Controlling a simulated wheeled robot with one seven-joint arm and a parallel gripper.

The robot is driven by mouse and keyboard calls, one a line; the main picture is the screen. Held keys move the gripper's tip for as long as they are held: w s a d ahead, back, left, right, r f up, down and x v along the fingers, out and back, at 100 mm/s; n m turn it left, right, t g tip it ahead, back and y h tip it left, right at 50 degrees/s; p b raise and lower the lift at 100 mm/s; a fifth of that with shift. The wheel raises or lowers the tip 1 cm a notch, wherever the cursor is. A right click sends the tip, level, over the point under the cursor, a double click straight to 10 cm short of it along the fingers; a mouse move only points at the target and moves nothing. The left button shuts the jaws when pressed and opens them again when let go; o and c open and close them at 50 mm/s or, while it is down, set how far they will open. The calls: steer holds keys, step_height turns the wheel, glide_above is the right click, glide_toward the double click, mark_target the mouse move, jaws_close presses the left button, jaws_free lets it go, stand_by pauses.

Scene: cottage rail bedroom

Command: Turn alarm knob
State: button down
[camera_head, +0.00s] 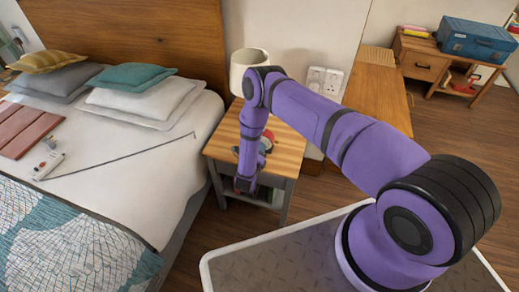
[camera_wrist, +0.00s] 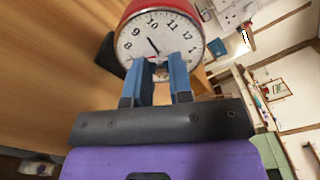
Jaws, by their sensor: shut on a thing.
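A red alarm clock (camera_wrist: 138,8) with a white numbered face stands on the wooden nightstand (camera_head: 291,150). In the head view the clock (camera_head: 269,136) is partly hidden by my arm. In the wrist view my gripper (camera_wrist: 161,68) has its two blue fingers at the lower part of the clock face. The fingers are shut on the alarm knob, a small part mostly hidden between the fingertips. The dark clock hands show just above the fingers.
A lamp with a cream shade (camera_head: 248,66) stands at the back of the nightstand, close to my arm. The bed (camera_head: 150,150) is on the left. Wall sockets (camera_head: 325,80) are behind, and a wooden desk (camera_head: 380,95) is to the right.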

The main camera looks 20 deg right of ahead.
steer(key=m, duration=0.5)
steer(key=shift+m, duration=0.4)
stand_by(0.4)
steer(key=c, duration=1)
jaws_free()
steer(key=v, duration=1)
steer(key=shift+s+a, duration=0.2)
steer(key=shift+s, duration=0.15)
